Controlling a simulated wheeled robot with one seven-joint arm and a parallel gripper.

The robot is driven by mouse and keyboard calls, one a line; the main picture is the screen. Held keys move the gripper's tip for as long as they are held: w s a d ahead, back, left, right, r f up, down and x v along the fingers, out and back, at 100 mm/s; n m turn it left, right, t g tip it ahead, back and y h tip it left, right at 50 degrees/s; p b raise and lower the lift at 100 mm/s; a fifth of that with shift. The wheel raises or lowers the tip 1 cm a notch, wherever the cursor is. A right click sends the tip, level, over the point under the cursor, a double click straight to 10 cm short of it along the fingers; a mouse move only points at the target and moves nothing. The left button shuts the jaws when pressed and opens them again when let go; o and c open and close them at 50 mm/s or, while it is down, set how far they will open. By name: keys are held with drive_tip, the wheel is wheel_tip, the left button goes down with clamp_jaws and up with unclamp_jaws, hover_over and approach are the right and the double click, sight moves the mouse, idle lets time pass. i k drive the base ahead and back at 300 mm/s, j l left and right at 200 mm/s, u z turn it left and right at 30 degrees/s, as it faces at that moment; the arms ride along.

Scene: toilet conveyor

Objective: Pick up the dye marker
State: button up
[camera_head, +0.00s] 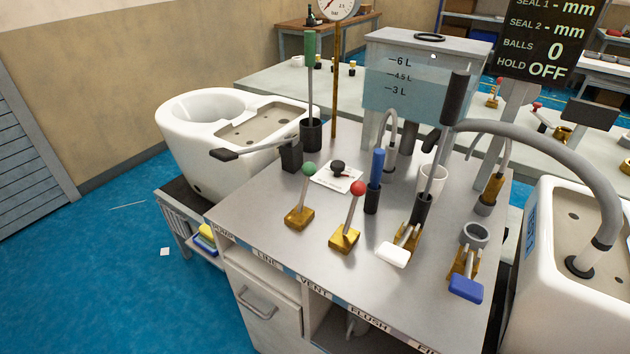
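The likely dye marker is a blue stick (377,165) standing upright in a small dark holder (372,200) near the middle of the metal bench top. Its lower end is hidden in the holder. No label shows on it. The gripper is not in view, so where it is relative to the marker cannot be told.
Close around it stand a red-knob lever (353,210), a green-knob lever (303,195), a white cup (432,178), a grey curved pipe (390,125) and a tall black-handled wand (454,95). A water tank (415,90) stands behind.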

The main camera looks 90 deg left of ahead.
sight(378, 159)
drive_tip(key=k+l+u, duration=0.1)
drive_tip(key=u, duration=2.65)
drive_tip(key=i+j, duration=0.1)
drive_tip(key=j, duration=0.3)
drive_tip(key=i+j+u, duration=0.15)
drive_tip(key=j, duration=0.2)
drive_tip(key=k+j, duration=0.05)
